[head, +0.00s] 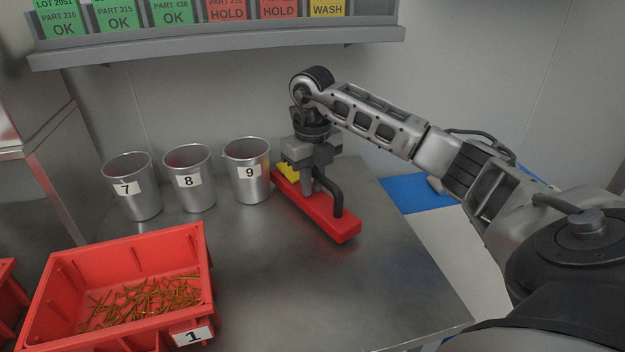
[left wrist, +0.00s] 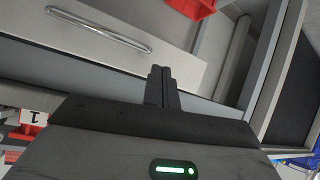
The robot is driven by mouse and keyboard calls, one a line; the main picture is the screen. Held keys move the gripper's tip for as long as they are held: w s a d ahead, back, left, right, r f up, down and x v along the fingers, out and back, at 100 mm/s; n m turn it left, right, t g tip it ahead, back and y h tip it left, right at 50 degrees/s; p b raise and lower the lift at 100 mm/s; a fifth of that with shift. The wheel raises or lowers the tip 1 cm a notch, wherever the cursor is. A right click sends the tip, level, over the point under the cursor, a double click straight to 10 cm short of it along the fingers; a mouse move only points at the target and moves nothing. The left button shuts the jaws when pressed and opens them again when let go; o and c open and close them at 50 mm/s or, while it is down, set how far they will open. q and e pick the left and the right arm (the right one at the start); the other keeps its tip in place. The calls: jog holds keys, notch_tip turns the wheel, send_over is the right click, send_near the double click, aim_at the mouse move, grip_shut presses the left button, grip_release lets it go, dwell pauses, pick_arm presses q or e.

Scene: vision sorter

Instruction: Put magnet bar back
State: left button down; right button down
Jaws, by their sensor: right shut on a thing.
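The magnet bar (head: 318,212) is a long red block with a black handle (head: 336,192) on top. It lies at or just above the metal table, right of the cup marked 9; I cannot tell if it touches the table. My right gripper (head: 311,172) points down over the bar and is shut on its handle; the fingers partly hide the grip. A small yellow piece (head: 287,171) shows at the bar's far end, partly hidden. My left gripper (left wrist: 163,88) shows only in the left wrist view, its fingers together with nothing seen between them.
Metal cups 7 (head: 134,200), 8 (head: 190,190) and 9 (head: 247,184) stand in a row left of the bar. A red bin (head: 190,262) marked 1 holds brass-coloured pins at front left. A shelf (head: 220,45) with cards runs above. The table's front middle is clear.

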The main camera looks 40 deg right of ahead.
jog(key=shift+f, duration=0.45)
jog(key=c, duration=1.3)
grip_release()
jog(key=shift+f, duration=0.1)
notch_tip(320, 180, up, 12)
jog(key=shift+r+p, duration=0.15)
jog(key=shift+p, duration=0.4)
